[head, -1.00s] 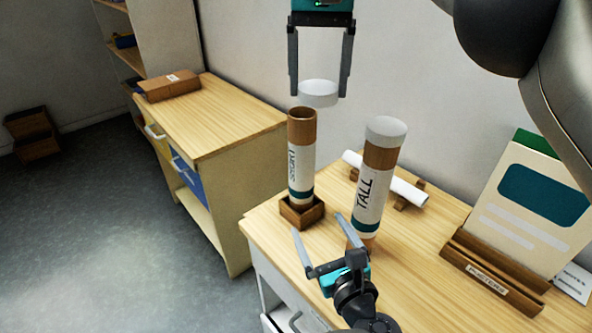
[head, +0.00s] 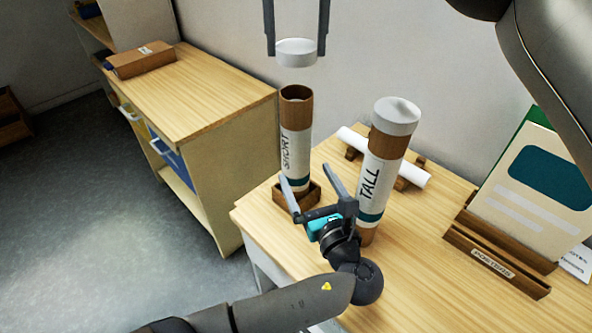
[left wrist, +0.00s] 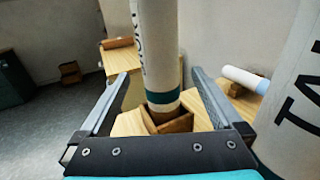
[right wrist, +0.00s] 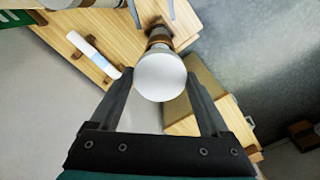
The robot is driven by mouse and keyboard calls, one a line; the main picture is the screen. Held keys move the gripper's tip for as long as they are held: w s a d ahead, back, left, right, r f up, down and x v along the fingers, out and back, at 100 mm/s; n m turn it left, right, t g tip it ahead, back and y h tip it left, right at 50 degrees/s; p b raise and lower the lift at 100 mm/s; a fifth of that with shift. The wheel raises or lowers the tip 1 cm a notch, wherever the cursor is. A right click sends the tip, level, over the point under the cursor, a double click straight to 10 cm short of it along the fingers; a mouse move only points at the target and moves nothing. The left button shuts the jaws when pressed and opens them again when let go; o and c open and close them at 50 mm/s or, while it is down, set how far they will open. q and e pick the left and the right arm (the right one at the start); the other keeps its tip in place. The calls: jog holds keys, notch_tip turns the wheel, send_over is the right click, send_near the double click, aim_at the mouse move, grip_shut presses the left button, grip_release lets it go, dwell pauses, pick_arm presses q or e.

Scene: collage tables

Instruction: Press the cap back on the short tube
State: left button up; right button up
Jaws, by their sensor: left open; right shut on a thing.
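The short tube (head: 296,145) is brown with a white SHORT label and teal band. It stands upright in a small wooden holder (head: 307,198), its top open. My right gripper (head: 296,46) is shut on the white cap (head: 296,54) and holds it above the tube mouth, with a visible gap. In the right wrist view the cap (right wrist: 160,76) sits between the fingers and hides the tube mouth. My left gripper (head: 306,173) is open at the tube's lower part. In the left wrist view the tube (left wrist: 157,50) stands between and beyond the fingers, apparently untouched.
The capped tall tube (head: 379,165) stands close right of the short tube, near my left gripper. Behind it a white roll (head: 385,158) lies on wooden rests. A poster rack (head: 495,262) is at the right. A cabinet (head: 190,95) with a brown box stands at the left.

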pick_arm(q)
jog(key=x, duration=1)
jog(key=shift+w, duration=0.2)
jog(key=shift+a, duration=0.1)
grip_shut()
dwell(0.4)
